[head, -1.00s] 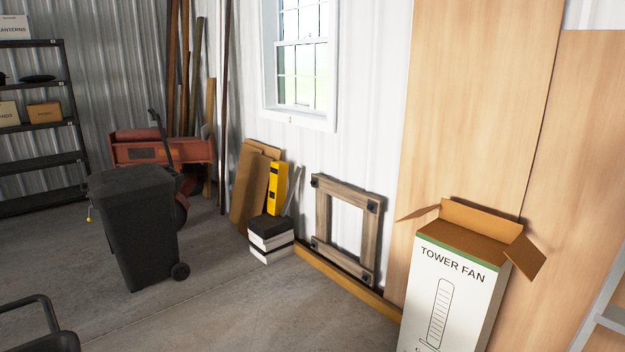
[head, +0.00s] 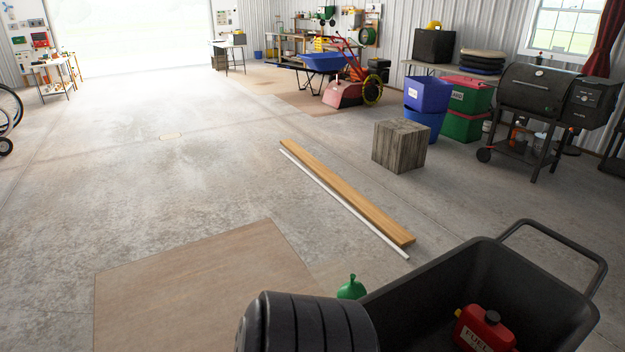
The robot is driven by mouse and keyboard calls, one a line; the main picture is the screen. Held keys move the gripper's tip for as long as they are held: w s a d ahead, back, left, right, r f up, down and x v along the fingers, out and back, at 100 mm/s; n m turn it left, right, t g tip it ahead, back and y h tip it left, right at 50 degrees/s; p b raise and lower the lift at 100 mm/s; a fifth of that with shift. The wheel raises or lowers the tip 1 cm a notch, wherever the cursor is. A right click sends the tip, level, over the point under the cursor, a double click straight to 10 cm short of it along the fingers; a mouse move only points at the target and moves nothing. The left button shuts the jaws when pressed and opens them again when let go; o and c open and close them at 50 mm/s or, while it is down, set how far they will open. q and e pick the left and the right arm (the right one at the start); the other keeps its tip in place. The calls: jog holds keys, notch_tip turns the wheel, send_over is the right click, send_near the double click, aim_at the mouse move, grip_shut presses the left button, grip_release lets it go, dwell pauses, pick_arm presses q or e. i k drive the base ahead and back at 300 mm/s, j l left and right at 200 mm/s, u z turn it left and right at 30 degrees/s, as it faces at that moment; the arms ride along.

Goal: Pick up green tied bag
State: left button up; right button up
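A small green tied bag (head: 351,288) shows in the head view at the lower middle. Its knotted top points up. It sits between a black ribbed container (head: 305,322) and the black cart (head: 418,290), and its lower part is hidden behind them. I cannot tell what it rests on. Neither of my grippers is in view.
A red fuel can (head: 484,330) lies in the cart. A wooden plank and a white pipe (head: 345,205) lie on the floor beyond, near a wooden crate (head: 399,146). A grill (head: 545,95) stands at right. The floor at left is open, with a flat brown sheet (head: 200,290).

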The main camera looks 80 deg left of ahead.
aim_at(353, 289)
jog(key=u, duration=2.5)
jog(key=i+j+u, duration=0.25)
jog(key=j+u, duration=0.2)
jog(key=j, duration=0.25)
jog(key=i+j+u, duration=0.35)
jog(key=j+u, duration=0.15)
jog(key=j, duration=0.2)
jog(key=i+j+u, duration=0.9)
jog(key=i+z, duration=0.25)
jog(key=i, duration=0.3)
jog(key=i+j+z, duration=0.15)
jog(key=i+z, duration=0.15)
jog(key=i, duration=0.2)
jog(key=i+l+z, duration=0.25)
jog(key=z, duration=0.2)
jog(key=i+z, duration=0.9)
jog(key=i+j+z, duration=0.15)
jog(key=i+z, duration=0.15)
jog(key=z, duration=0.15)
jog(key=i+j+z, duration=0.25)
jog(key=z, duration=0.2)
jog(key=i+j, duration=0.05)
jog(key=i, duration=0.05)
